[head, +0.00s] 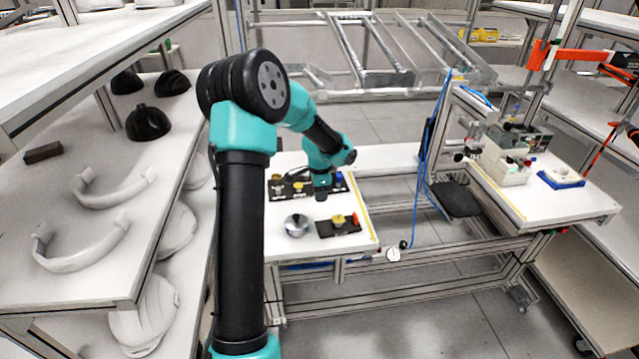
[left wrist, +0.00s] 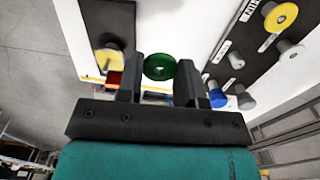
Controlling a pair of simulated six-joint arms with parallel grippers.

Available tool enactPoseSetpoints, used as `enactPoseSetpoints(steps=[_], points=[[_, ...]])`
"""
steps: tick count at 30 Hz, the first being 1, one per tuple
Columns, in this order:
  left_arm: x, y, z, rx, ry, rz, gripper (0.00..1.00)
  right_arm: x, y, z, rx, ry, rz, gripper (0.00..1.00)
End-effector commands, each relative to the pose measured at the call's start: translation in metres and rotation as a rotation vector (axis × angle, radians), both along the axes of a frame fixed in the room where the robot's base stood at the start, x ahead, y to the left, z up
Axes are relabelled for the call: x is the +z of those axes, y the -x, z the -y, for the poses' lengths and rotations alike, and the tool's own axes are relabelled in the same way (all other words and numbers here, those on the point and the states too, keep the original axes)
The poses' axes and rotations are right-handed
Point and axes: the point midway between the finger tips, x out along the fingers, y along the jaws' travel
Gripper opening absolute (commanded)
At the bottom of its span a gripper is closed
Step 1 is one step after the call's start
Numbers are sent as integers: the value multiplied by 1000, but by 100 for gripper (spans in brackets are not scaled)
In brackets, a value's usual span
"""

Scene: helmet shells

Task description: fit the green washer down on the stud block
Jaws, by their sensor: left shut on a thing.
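My left gripper (head: 321,193) is over the white table in the head view. In the left wrist view its two fingers (left wrist: 160,72) are shut on the green washer (left wrist: 159,67), a dark green ring with a round hole. I cannot make out the washer in the head view. A small black block (head: 325,230) with a yellow piece (head: 339,220) on it, seemingly the stud block, lies nearer the table's front. It seems to show at upper left in the wrist view (left wrist: 93,20), apart from the washer. My right gripper is not in view.
A dark labelled board (left wrist: 240,45) bears a yellow washer (left wrist: 281,17), grey studs and a blue piece (left wrist: 216,97). A silver round object (head: 298,225) stands left of the small block. Shelves with helmet shells (head: 148,122) stand at the left.

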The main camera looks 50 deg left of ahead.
Motion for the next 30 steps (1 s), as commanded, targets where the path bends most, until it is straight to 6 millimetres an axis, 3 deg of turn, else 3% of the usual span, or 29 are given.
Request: enactPoseSetpoints(steps=[8,25,30], points=[[2,18,21,-1,0,0,12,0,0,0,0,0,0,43],[3,19,22,0,0,0,12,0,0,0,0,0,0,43],[13,21,26,24,-2,3,12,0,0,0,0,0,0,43]])
